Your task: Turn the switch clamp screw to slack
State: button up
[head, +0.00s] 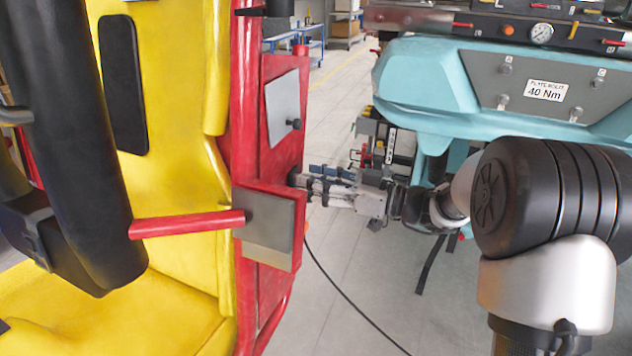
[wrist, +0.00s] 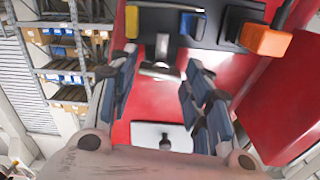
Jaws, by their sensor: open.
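A grey T-shaped piece (wrist: 160,70), which looks like the clamp screw, stands out from a red panel (wrist: 140,105) in the wrist view. It sits below a dark switch block with a yellow part (wrist: 131,21) and a blue part (wrist: 192,24). My gripper (wrist: 162,64) has its blue-padded fingers spread apart, one on each side of the grey piece, with visible gaps. In the head view my gripper (head: 318,188) reaches left to the red post (head: 284,140). The fingertips are partly hidden by the red housing there, and the screw does not show.
A pale plate with a black knob (wrist: 165,140) is on the panel below the screw. An orange part (wrist: 265,40) is at the upper right. A red bar (head: 188,223) and yellow seat (head: 165,295) lie left.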

jog(key=shift+o, duration=1.3)
jog(key=shift+d, duration=0.1)
jog(key=v, duration=1.2)
jog(key=s+a+f+m+g+h, duration=0.1)
jog(key=s+a+m+g+h, duration=0.2)
jog(key=s, duration=0.7)
jog(key=s+a+f+m+g+h, duration=0.1)
jog(key=s+a+m+g+h, duration=0.15)
jog(key=s+h, duration=0.45)
jog(key=s+d+f+m+t+h, duration=0.2)
jog(key=s+d+m+t+h, duration=0.2)
jog(key=s+d+m+h, duration=0.3)
jog(key=s+d, duration=0.3)
jog(key=s, duration=0.2)
jog(key=shift+s+f, duration=0.15)
jog(key=shift+s, duration=0.15)
